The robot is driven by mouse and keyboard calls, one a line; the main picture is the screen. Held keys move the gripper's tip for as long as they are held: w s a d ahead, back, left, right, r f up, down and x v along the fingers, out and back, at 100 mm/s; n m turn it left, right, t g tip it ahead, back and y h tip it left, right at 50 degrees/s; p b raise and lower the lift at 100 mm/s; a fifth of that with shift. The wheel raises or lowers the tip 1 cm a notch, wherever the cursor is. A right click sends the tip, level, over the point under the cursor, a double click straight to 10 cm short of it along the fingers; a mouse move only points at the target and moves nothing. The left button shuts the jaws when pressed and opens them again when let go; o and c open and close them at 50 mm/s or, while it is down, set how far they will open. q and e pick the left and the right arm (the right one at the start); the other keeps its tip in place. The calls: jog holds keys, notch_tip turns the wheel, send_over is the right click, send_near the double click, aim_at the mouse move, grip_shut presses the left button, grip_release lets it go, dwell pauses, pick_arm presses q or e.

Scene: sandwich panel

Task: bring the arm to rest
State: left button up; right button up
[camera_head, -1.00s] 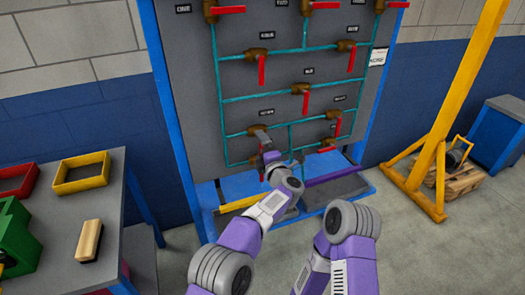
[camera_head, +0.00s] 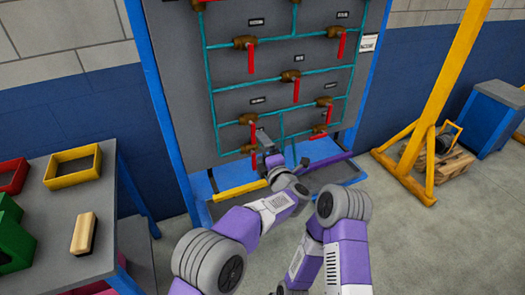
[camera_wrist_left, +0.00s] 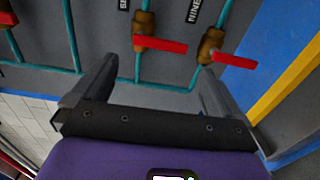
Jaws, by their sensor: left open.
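My left gripper (camera_head: 284,150) is in front of the lower part of the grey valve panel (camera_head: 180,110), with its fingers spread and nothing between them. In the left wrist view the open jaws (camera_wrist_left: 157,78) face the panel. Two red valve handles, one near the middle (camera_wrist_left: 162,44) and one at the right (camera_wrist_left: 234,62), show beyond the fingertips. In the head view the lower left valve's red handle (camera_head: 253,152) hangs down just left of the gripper. The right arm's forearm (camera_head: 303,262) points down, and its gripper is out of view.
A workbench (camera_head: 60,235) with a yellow tray (camera_head: 73,179) and a wooden-topped block (camera_head: 84,233) stands at the left. A blue post (camera_head: 160,100) edges the panel. A yellow stand (camera_head: 425,130) is at the right, with open floor before it.

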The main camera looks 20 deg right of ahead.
pick_arm(q)
jog(key=a+f+m+g+h+p, duration=0.15)
jog(key=a+f+m, duration=0.25)
jog(key=a+f, duration=0.4)
jog(key=a+f+m+g+h+p, duration=0.1)
jog(key=a+f+m+g, duration=0.25)
jog(key=a+f, duration=0.55)
jog(key=s+a+f+m+g, duration=0.35)
jog(key=s+f, duration=0.25)
jog(key=f, duration=0.4)
jog(key=s+a+f+m+g+h+p, duration=0.1)
jog(key=s+a+f+m+g, duration=0.1)
jog(key=s, duration=0.7)
jog(key=s+a+f+m+g+h+p, duration=0.1)
jog(key=s+a+g, duration=0.3)
jog(key=s, duration=0.6)
jog(key=s+a+f+m+g+h+p, duration=0.1)
jog(key=s+a+f+m+g, duration=0.1)
jog(key=s, duration=0.8)
jog(key=shift+a+f+m+g, duration=0.4)
jog(key=shift+f+g, duration=0.15)
jog(key=shift+f, duration=0.35)
